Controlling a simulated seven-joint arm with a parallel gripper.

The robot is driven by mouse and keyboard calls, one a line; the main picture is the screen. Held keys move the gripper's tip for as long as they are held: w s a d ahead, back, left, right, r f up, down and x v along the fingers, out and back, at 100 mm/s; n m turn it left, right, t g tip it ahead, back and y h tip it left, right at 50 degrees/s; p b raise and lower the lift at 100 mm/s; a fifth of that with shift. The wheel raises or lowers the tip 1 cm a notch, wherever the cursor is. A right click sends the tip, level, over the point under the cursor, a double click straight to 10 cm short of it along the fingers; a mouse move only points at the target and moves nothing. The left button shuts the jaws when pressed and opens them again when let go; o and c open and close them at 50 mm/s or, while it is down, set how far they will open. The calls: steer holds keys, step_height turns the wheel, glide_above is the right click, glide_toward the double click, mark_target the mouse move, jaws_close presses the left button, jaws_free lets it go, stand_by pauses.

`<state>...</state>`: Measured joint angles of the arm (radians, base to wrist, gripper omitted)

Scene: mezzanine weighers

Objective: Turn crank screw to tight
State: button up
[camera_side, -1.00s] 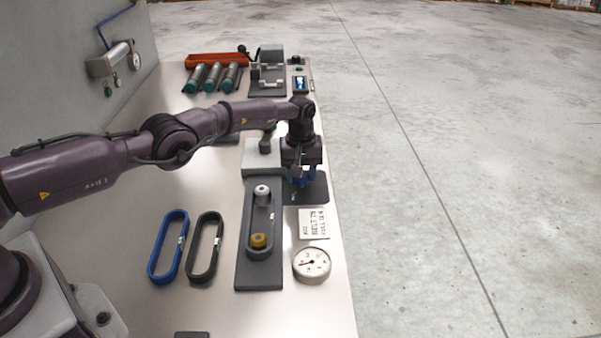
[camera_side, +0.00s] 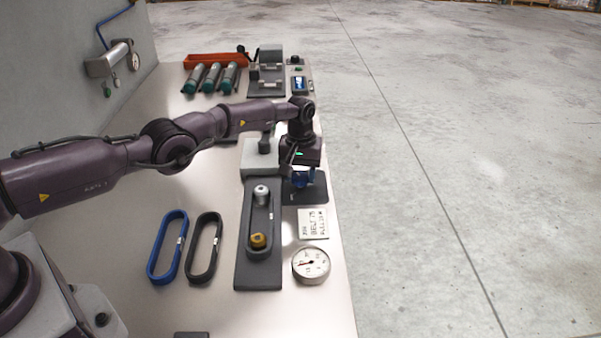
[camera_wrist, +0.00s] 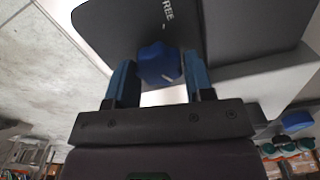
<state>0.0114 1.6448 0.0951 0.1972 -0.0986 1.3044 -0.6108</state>
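A blue knob (camera_wrist: 160,63), which I take to be the crank screw's handle, stands by a dark plate (camera_wrist: 105,22) lettered "FREE" in the wrist view. My gripper (camera_side: 303,179) points down over this dark plate (camera_side: 319,191), beside a pale grey block (camera_side: 262,162) in the side view. In the wrist view its two blue fingers (camera_wrist: 159,66) stand on either side of the blue knob, with very little gap. I cannot tell whether they touch it. The screw itself and its crank arm are hidden by my gripper.
A belt drive plate with two pulleys (camera_side: 244,271), a dial gauge (camera_side: 311,264) and a label card (camera_side: 313,223) lie nearer. Blue (camera_side: 167,247) and black (camera_side: 204,247) belts lie left. Rollers (camera_side: 211,77) and a red tray (camera_side: 215,60) stand at the back. The bench's right edge is close.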

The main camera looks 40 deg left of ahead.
mark_target(295, 177)
stand_by(0.3)
step_height(295, 177, up, 13)
stand_by(0.5)
steer(key=shift+s+r+m+t, duration=1.05)
steer(key=shift+s+r, duration=2.35)
steer(key=shift+s, duration=3.2)
steer(key=shift+s+r+m+t, duration=1.05)
steer(key=shift+s+r, duration=2.35)
steer(key=shift+s, duration=3.25)
steer(key=shift+s+r+m+t, duration=0.7)
steer(key=shift+s+r+m, duration=0.7)
steer(key=shift+s+r, duration=3.6)
steer(key=s+f, duration=0.3)
steer(key=shift+s+f, duration=0.1)
